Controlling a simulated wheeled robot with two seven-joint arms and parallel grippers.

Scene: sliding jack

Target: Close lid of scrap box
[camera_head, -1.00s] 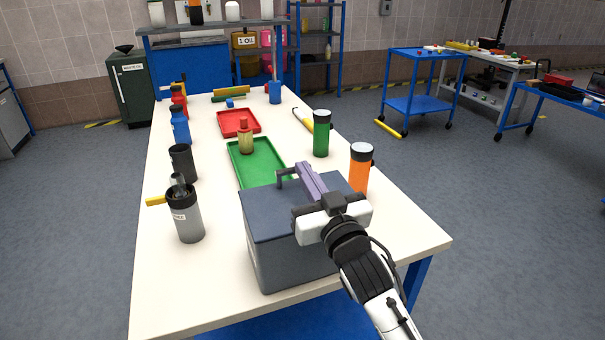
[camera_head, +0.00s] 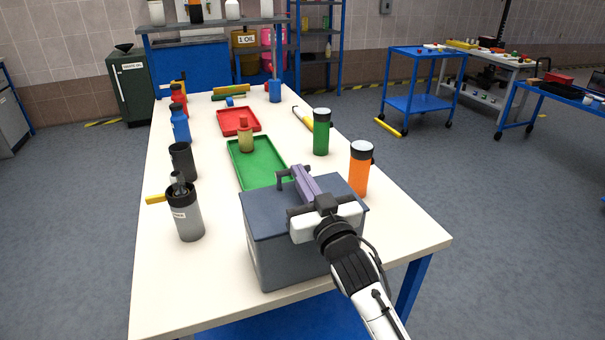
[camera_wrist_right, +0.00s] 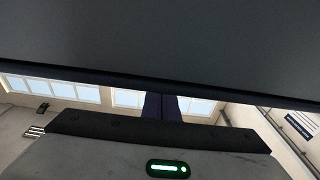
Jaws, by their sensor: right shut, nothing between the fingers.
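The scrap box (camera_head: 285,262) is a dark blue-grey box on the near right part of the white table. Its flat lid (camera_head: 268,208) lies over the top and looks down on the walls; I cannot tell if a small gap is left. The lid's dark handle (camera_head: 282,178) stands at the far edge. My right gripper (camera_head: 298,170) is shut and empty, its purple fingers over the lid beside the handle. In the right wrist view the shut fingers (camera_wrist_right: 162,106) reach up to a dark grey surface, likely the lid. My left gripper is not in view.
An orange bottle (camera_head: 360,172) stands close to the box's right, with a green bottle (camera_head: 321,133) behind it. A grey cup (camera_head: 184,212) stands to the left. A green tray (camera_head: 245,172) lies just beyond the box. The table's near left is clear.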

